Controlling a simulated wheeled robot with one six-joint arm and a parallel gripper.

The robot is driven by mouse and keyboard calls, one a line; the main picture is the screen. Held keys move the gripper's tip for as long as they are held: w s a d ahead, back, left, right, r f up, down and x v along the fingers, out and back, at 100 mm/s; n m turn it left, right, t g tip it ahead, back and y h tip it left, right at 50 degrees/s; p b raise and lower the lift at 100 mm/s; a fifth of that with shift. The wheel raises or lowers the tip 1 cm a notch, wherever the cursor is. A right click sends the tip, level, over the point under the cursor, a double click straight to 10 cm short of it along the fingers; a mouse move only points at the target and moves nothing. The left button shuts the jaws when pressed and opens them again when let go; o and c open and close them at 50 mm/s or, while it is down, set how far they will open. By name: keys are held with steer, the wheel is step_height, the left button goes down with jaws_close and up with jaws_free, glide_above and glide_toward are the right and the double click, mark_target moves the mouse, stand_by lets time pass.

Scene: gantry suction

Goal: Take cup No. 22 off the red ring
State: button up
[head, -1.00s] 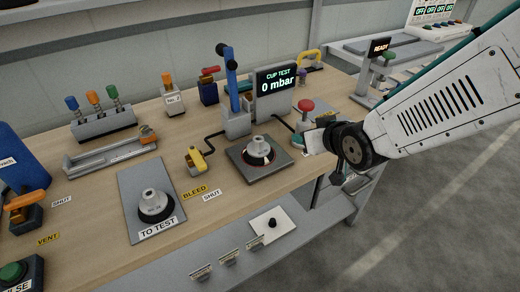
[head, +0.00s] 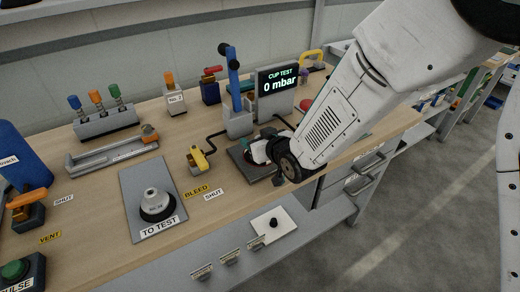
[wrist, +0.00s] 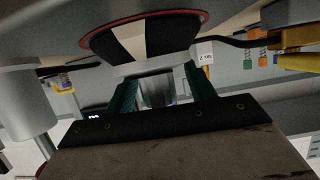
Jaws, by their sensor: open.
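In the wrist view, which looks upside down, a cup (wrist: 113,42) with a wide black lip and pale middle sits on a thin red ring (wrist: 206,15). Its narrow grey neck points toward my gripper (wrist: 160,78). The green fingers are open, one on each side of the neck; I cannot tell whether either touches it. No number is readable on this cup. In the head view my gripper (head: 262,151) is over the dark test plate (head: 238,155) and hides most of the cup and the ring.
Another pale cup (head: 154,201) with a black lip stands on the TO TEST plate (head: 140,175). The blue lever (head: 232,78), the CUP TEST display (head: 278,80) reading 0 mbar and the yellow bleed valve (head: 198,158) stand close around the test plate.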

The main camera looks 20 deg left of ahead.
steer(key=c, duration=1.1)
steer(key=shift+r, duration=0.1)
steer(key=shift+c, duration=0.2)
